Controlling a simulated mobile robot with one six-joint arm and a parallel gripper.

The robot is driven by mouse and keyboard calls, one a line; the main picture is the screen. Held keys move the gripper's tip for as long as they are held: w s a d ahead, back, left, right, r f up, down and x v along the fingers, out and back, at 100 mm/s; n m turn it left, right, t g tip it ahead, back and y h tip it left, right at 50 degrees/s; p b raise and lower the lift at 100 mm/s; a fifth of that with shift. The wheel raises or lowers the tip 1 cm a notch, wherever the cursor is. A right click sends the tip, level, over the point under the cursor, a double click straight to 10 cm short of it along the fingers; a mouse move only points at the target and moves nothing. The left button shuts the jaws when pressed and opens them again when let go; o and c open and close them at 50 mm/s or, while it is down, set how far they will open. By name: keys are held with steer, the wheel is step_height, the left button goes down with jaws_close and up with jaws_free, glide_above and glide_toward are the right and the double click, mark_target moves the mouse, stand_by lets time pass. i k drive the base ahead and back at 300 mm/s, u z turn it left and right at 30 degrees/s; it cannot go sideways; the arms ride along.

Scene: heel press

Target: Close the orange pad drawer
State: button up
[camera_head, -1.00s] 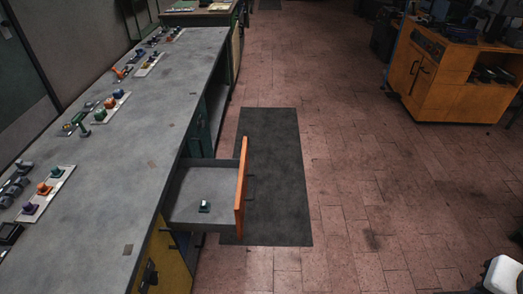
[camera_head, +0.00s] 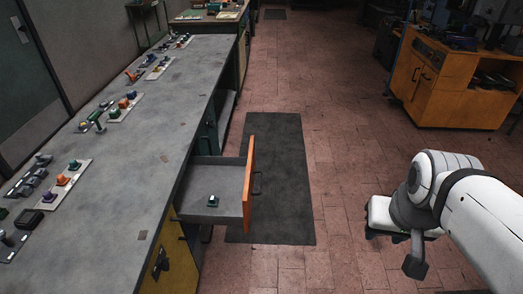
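The orange pad drawer (camera_head: 248,183) stands pulled out from the right side of the long grey workbench. Its orange front faces right and has a dark handle (camera_head: 257,183). My white arm comes in from the lower right, over the brick floor and apart from the drawer. My gripper (camera_head: 387,231) seems to be at the arm's left end, right of the drawer and mat. Its fingers are too unclear to tell whether they are open or shut.
The grey workbench (camera_head: 150,130) carries several trays of coloured parts along its left side. A dark mat (camera_head: 283,165) lies on the floor beside the drawer. An orange cabinet (camera_head: 450,85) stands at the back right. The brick floor between mat and cabinet is clear.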

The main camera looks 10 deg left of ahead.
mark_target(230, 179)
steer(key=i, duration=0.95)
steer(key=u, duration=1.3)
